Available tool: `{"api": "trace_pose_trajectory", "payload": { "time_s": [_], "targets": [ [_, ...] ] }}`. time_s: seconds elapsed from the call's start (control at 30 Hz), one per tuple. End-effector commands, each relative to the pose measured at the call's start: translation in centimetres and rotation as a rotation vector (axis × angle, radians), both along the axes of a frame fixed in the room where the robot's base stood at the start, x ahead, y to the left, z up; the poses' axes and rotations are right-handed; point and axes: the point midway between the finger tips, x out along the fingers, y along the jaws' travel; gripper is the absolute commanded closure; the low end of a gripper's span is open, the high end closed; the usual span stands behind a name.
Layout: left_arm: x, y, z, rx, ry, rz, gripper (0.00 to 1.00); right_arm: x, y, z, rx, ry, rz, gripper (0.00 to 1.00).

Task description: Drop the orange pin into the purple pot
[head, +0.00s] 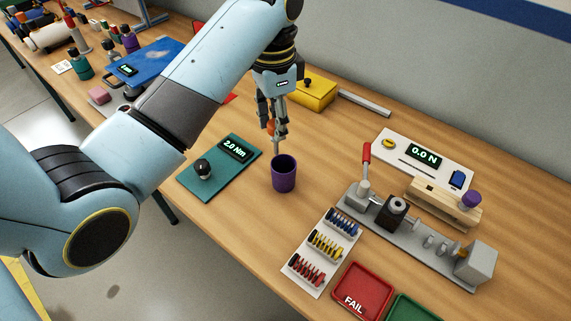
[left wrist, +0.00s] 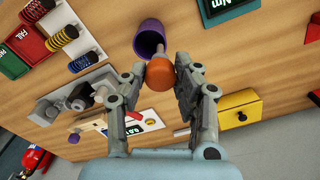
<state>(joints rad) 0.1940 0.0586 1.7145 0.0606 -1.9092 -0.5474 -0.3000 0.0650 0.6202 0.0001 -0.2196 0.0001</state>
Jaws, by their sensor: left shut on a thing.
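The purple pot (head: 284,176) stands upright on the wooden bench, right of the teal torque plate, and it also shows in the left wrist view (left wrist: 149,34). My left gripper (head: 272,122) points down just above and behind the pot. It is shut on the orange pin (left wrist: 160,74), whose orange head sits between the fingers. The pin also shows small in the head view (head: 270,127), with its shank hanging down toward the pot. In the left wrist view the shank's tip overlaps the pot's mouth; I cannot tell whether it is inside. My right gripper is not in view.
The teal plate with a 2.0 Nm display (head: 238,149) lies left of the pot. A yellow box (head: 312,94) stands behind. A spring rack (head: 318,262), a red FAIL tray (head: 361,291) and a grey fixture (head: 420,238) are to the right. Bare bench surrounds the pot.

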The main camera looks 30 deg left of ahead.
Motion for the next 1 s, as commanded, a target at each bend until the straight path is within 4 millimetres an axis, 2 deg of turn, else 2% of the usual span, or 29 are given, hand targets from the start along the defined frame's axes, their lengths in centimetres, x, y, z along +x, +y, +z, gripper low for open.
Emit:
{"api": "trace_pose_trajectory", "payload": {
  "time_s": [0.2, 0.57, 0.6, 0.7, 0.8, 1.0],
  "targets": [
    [-0.1, 0.0, -2.1, -0.001, 0.002, 0.0, 0.99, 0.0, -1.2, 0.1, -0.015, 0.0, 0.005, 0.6],
    [0.0, 0.0, -2.5, -0.001, -0.001, 0.0, 0.99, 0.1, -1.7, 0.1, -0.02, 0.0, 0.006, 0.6],
    [0.0, 0.0, -2.5, -0.001, -0.001, 0.0, 0.65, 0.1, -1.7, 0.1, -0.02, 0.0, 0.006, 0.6],
    [0.0, 0.0, -2.5, -0.001, -0.001, 0.0, 0.52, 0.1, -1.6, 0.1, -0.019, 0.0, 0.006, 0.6],
    [0.0, 0.0, -2.5, -0.001, -0.001, 0.0, 0.43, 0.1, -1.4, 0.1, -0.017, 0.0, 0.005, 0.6],
    [0.0, 0.0, -2.5, -0.001, -0.001, 0.0, 0.43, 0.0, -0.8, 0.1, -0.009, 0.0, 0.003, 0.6]
  ]
}}
